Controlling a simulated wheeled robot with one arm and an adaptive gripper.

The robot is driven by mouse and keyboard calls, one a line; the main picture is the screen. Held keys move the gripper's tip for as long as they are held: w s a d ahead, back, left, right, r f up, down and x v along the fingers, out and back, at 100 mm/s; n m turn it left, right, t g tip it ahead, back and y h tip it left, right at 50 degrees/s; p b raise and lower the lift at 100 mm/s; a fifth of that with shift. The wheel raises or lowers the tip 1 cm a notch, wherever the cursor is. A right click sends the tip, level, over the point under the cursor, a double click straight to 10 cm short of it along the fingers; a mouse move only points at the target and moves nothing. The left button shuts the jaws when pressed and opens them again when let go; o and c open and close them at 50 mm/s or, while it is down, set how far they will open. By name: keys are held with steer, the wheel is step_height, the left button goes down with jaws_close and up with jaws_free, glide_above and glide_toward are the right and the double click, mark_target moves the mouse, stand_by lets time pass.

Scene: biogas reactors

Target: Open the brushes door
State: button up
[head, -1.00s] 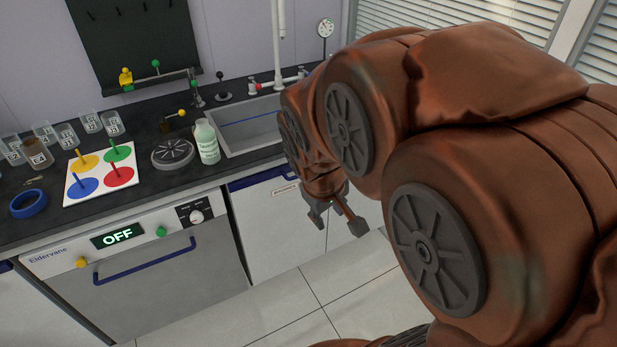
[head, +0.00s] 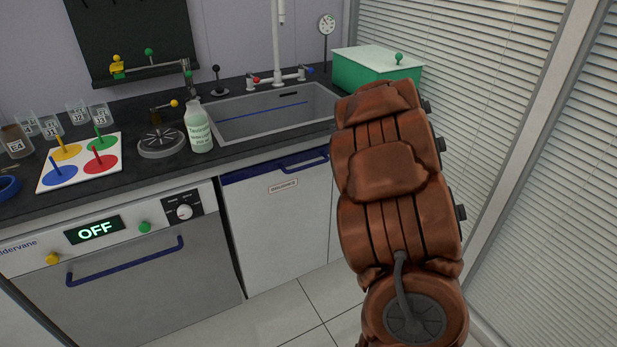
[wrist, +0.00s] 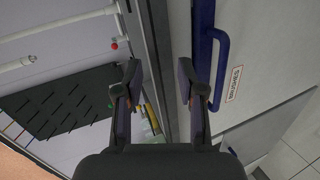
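The white door (head: 278,225) under the sink has a blue top strip, a blue bar handle (head: 304,161) and a small label (head: 283,187) too small to read surely. It looks closed. In the wrist view, the blue handle (wrist: 216,62) and the label (wrist: 234,84) on the door (wrist: 255,65) lie right of my gripper (wrist: 162,80). My gripper is open, with nothing between its fingers. The right finger is near the blue strip; I cannot tell whether it touches. In the head view my arm hides the gripper.
Left of the door is an appliance (head: 130,290) showing OFF. Above are the counter, the sink (head: 265,112), a bottle (head: 198,128) and a green box (head: 378,75). A blind-covered glass wall (head: 540,200) stands close on the right. Tiled floor is clear before the door.

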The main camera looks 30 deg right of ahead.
mark_target(309, 166)
steer(key=a+f+n+y+b, duration=0.1)
steer(key=f+n+y, duration=0.1)
steer(key=f, duration=0.1)
steer(key=a+f+n+t+y+b, duration=0.1)
steer(key=a+f+y, duration=0.1)
steer(key=f, duration=0.1)
steer(key=s+a+f+n+y+b, duration=0.1)
steer(key=f+n+y, duration=0.1)
steer(key=f+y, duration=0.1)
steer(key=shift+a+f+n+b, duration=0.25)
steer(key=shift+f+n+b, duration=0.05)
steer(key=shift+f, duration=0.25)
steer(key=shift+x, duration=3.3)
steer(key=shift+r, duration=0.1)
steer(key=shift+c, duration=0.3)
jaws_close()
